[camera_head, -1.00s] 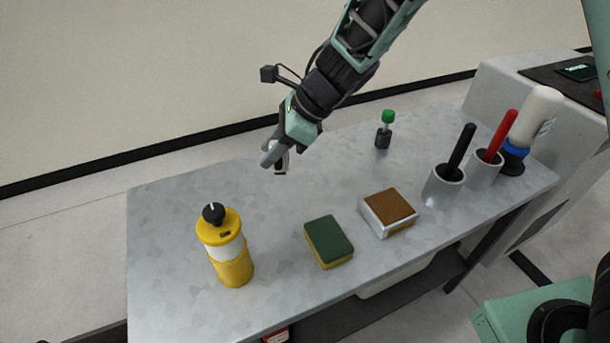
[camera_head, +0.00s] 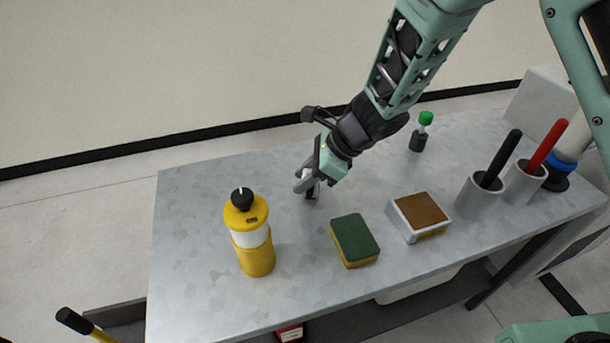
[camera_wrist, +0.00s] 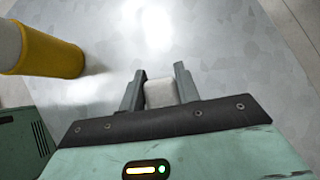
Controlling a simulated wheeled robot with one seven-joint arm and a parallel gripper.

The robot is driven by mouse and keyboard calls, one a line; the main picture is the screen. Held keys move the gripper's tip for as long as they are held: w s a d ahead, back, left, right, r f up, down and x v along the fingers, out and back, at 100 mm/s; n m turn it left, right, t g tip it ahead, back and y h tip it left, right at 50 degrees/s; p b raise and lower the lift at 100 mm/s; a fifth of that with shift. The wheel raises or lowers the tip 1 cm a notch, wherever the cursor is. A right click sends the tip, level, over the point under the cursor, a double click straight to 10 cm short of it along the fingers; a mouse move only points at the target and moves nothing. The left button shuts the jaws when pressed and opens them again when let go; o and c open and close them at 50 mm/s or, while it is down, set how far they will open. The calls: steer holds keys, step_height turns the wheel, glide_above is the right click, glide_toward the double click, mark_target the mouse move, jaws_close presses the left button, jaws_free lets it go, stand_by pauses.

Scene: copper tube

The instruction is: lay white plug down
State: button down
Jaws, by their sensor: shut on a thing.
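My gripper (camera_head: 309,190) is over the back middle of the grey metal table (camera_head: 200,300), pointing down. In the wrist view its two fingers (camera_wrist: 159,88) are shut on the white plug (camera_wrist: 160,95), a pale block between them. In the head view the fingers hide most of the plug, and only a small dark and light part shows below them. I cannot tell whether the plug touches the table.
A yellow and white bottle (camera_head: 251,238) stands to the left. A green and yellow sponge (camera_head: 354,240) and a brown-topped block (camera_head: 420,216) lie in front and right. A green-capped bottle (camera_head: 421,131) and grey cups (camera_head: 480,196) stand farther right.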

steer(key=c, duration=1)
jaws_free()
